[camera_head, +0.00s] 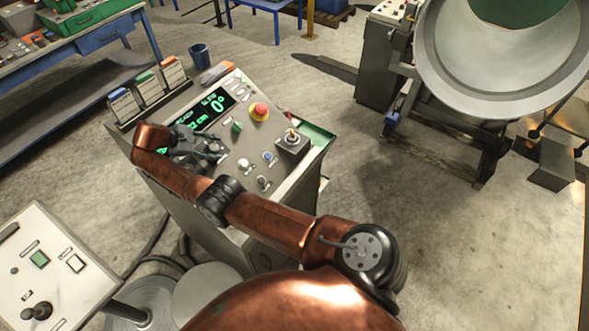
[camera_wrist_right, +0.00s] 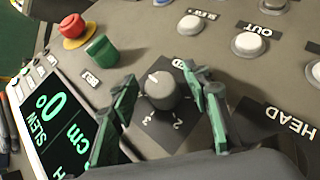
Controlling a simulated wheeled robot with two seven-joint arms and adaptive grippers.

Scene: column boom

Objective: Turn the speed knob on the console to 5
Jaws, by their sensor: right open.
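The speed knob (camera_wrist_right: 160,90) is a grey round dial with a white pointer mark on a dark plate with numbers. A 2 and a 3 are readable on the plate; other numbers are hidden or too small to read. My right gripper (camera_wrist_right: 163,84) is open, with one green-padded finger on each side of the knob. I cannot tell whether the pads touch it. In the head view my right gripper (camera_head: 207,148) is over the console (camera_head: 205,190) and hides the knob. My left gripper is in neither view.
A joystick (camera_head: 291,141) and several push buttons are to the right. The display (camera_wrist_right: 52,125) shows SLEW 0°. A second panel (camera_head: 50,265) stands lower left.

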